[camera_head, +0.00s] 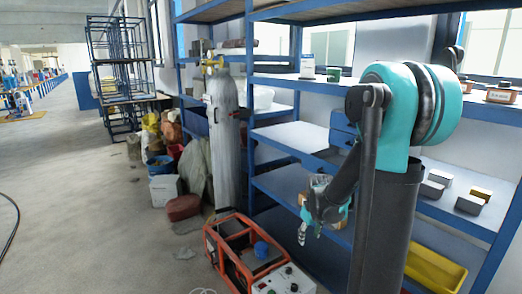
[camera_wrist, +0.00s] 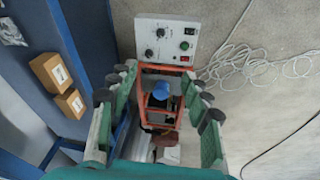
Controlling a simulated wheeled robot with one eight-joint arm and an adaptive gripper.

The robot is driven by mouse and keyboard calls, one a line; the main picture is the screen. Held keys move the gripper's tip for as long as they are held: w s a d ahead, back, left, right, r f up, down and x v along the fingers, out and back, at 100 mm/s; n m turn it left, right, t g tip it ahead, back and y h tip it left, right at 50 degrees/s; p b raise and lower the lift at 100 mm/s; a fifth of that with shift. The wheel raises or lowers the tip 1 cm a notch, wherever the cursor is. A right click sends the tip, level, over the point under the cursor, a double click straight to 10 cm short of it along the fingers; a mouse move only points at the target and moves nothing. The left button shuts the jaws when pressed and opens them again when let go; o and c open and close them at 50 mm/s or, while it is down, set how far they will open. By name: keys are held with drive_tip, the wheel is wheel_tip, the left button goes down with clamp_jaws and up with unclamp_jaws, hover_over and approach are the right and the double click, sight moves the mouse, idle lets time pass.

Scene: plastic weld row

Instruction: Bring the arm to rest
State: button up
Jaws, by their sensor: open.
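My teal and black arm stands on the right of the head view, in front of the blue shelf rack. It is bent, with the forearm hanging down. My gripper (camera_head: 311,228) is low in front of the lower shelves, partly hidden by my own arm. In the wrist view my gripper (camera_wrist: 158,78) has its green fingers spread wide apart. Nothing is between the fingers but the view of the machine beyond. The gripper is open and empty.
An orange-framed machine (camera_head: 230,248) with a white control box (camera_head: 284,283) stands on the floor below my gripper. A blue shelf rack (camera_head: 283,182) is close behind. Two cartons (camera_wrist: 50,69) (camera_wrist: 70,103) show on a shelf. Cables (camera_wrist: 245,62) lie on the floor. Open floor is left.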

drive_tip(key=s+d+m+t, duration=0.1)
drive_tip(key=s+m, duration=0.4)
drive_tip(key=s, duration=1.4)
drive_tip(key=shift+t, duration=0.3)
